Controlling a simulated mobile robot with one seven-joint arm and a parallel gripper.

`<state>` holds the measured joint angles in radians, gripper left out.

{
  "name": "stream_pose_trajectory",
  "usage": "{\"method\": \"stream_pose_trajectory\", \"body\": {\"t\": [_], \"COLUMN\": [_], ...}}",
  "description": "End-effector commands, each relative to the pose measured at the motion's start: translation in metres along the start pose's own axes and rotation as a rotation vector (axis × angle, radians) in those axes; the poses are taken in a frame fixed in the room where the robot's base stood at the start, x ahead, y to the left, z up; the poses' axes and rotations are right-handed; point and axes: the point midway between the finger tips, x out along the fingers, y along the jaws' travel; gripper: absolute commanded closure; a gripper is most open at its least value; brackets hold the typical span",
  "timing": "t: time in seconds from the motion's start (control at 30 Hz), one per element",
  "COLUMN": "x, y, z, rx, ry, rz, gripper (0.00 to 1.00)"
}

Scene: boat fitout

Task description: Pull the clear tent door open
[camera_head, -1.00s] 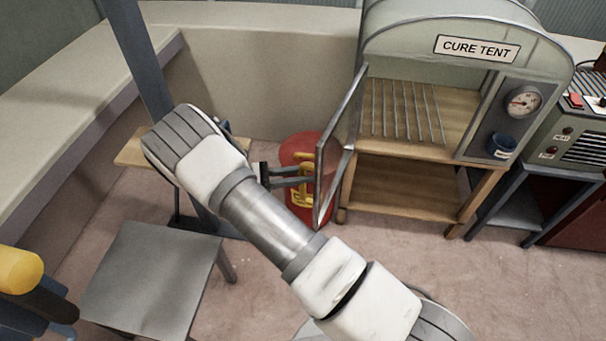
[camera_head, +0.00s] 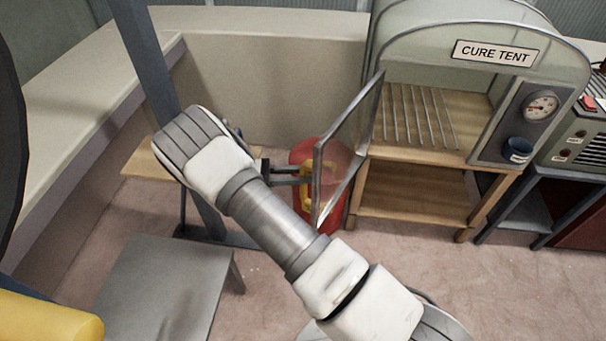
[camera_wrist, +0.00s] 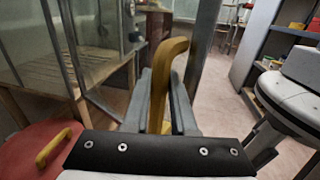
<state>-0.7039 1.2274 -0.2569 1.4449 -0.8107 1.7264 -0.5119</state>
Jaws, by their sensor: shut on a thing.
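The clear tent door (camera_head: 345,150), a see-through panel in a grey frame, stands swung out from the left side of the cure tent (camera_head: 470,75). The tent front is open, showing a wire rack (camera_head: 420,115). My gripper (camera_head: 300,173) is at the door's outer edge. In the wrist view my gripper (camera_wrist: 163,95) is shut on a yellow bar handle (camera_wrist: 172,55), which rises between its fingers. The door's framed panel (camera_wrist: 90,60) shows at the left there.
A red container (camera_head: 318,155) with a yellow handle (camera_wrist: 53,148) stands on the floor behind the door and fingers. A grey stool (camera_head: 165,285) is at the lower left. A blue-grey post (camera_head: 150,65) rises behind my wrist. Floor right of my arm is clear.

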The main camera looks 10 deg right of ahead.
Motion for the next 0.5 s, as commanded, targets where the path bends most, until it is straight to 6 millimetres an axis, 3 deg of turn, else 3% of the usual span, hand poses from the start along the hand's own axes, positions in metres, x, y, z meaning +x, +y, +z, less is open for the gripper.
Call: {"method": "stream_pose_trajectory", "body": {"t": [0.47, 0.5], "x": [0.0014, 0.0014], "y": [0.0007, 0.0008], "z": [0.0008, 0.0009], "rx": [0.001, 0.001], "ry": [-0.003, -0.003], "rz": [-0.005, -0.005], "gripper": [1.0, 0.7]}}
